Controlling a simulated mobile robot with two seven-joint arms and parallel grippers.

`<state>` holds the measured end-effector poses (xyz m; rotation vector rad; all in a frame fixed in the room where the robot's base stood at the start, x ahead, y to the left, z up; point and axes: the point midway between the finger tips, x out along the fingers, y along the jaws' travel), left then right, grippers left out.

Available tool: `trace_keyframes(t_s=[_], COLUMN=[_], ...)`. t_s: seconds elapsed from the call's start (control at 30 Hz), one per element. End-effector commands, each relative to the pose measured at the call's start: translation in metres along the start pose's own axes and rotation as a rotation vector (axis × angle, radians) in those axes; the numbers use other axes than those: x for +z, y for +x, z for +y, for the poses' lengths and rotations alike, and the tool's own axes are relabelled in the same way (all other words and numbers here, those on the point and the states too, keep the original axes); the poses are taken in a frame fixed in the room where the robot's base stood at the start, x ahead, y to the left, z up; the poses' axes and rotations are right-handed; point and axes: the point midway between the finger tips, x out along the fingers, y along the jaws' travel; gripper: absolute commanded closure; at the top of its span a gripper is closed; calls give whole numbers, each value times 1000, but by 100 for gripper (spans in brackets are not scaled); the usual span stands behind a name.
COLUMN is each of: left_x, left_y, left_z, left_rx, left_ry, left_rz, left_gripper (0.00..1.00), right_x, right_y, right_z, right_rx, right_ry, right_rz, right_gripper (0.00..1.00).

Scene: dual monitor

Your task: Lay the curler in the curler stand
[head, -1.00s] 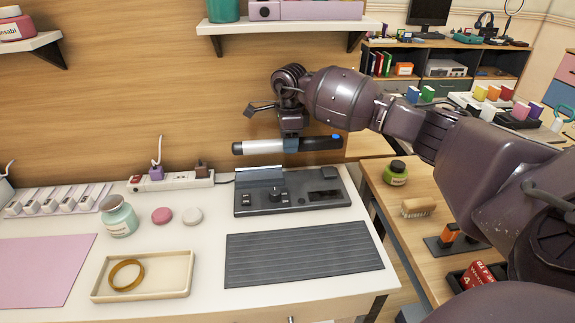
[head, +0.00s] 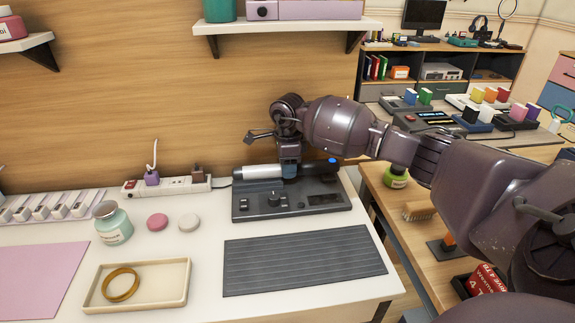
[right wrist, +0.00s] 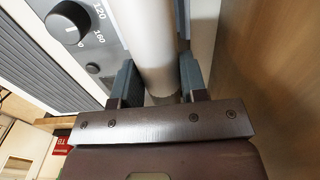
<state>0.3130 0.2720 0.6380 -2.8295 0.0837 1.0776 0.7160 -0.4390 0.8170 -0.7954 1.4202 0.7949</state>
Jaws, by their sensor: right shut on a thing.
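The curler (head: 258,172) has a silver barrel to the left, a dark handle to the right and a blue tip at the handle's end. My right gripper (head: 289,170) reaches down from above and is shut on it near its middle. The curler lies level along the back edge of the dark curler stand (head: 250,206), which has a dial and a small display. Whether it touches the stand cannot be told. In the right wrist view the barrel (right wrist: 150,35) runs between the two fingers (right wrist: 160,80), beside the stand's dial panel (right wrist: 92,40). My left gripper is not in view.
A ribbed dark mat (head: 305,260) lies in front of the stand. A tray (head: 170,286) with a ring, a teal jar (head: 112,223) and two round pucks stand to the left. A power strip (head: 170,186) is at the wall. A shelf (head: 290,25) hangs above.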

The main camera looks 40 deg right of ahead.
Motion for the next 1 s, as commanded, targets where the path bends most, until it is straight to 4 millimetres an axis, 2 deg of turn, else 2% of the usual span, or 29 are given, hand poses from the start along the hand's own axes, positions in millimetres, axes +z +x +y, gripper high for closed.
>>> trace_keyframes(t_s=[0.43, 0.47, 0.6, 0.87, 1.0], left_x=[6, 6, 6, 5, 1], left_y=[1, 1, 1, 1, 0], left_z=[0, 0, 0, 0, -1], left_rx=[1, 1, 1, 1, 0], left_ry=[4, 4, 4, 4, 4], left_rz=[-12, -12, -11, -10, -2], left_gripper=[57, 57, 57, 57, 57], right_x=[0, 0, 0, 0, 0], right_y=[8, 9, 10, 12, 5], right_z=[0, 0, 1, 1, 1], right_rx=[-1, 0, 2, 5, 4], right_ry=[0, 0, 0, -1, -1], right_rz=[0, 0, 1, 2, 1], right_gripper=[95, 57, 36, 35, 35])
